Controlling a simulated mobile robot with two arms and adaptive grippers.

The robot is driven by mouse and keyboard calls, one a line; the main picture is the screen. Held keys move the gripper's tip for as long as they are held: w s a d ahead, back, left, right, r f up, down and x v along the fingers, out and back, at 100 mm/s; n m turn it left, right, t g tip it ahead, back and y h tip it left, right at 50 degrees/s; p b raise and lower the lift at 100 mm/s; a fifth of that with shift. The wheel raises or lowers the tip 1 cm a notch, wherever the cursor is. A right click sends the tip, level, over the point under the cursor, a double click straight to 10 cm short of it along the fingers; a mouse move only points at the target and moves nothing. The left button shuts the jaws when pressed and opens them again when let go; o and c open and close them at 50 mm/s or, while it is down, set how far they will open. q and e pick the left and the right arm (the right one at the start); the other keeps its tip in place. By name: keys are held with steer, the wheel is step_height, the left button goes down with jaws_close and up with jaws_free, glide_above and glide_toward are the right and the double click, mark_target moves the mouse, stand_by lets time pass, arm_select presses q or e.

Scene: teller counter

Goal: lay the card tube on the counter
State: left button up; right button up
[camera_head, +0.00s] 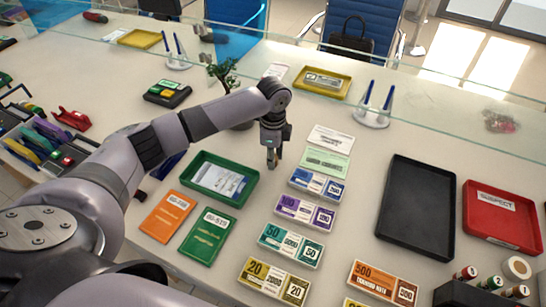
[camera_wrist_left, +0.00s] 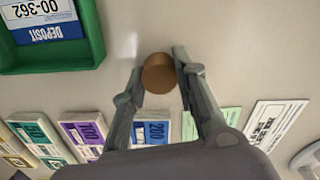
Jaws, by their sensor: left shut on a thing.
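The card tube (camera_wrist_left: 158,73) shows in the left wrist view as a brown round end between the fingertips of my left gripper (camera_wrist_left: 159,66). It is seen nearly end-on, so it seems to stand upright along the gripper's line. In the head view my left gripper (camera_head: 272,158) points down over the counter (camera_head: 335,215), just right of the green tray. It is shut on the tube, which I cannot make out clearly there. I cannot tell whether the tube's lower end touches the counter. My right gripper is not in view.
The green tray (camera_head: 251,182) with a deposit slip is close left of the gripper. Banknote bundles (camera_head: 318,184) and a green slip (camera_head: 325,163) are close right. A black tray (camera_head: 417,205) and red tray (camera_head: 503,213) lie farther right. A glass screen (camera_head: 430,110) stands behind.

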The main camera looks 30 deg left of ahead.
arm_select(q)
steer(key=shift+f, duration=0.25)
steer(key=shift+f, duration=0.1)
steer(key=o, duration=0.7)
step_height(320, 180, up, 12)
steer(key=shift+r, duration=0.15)
stand_by(0.4)
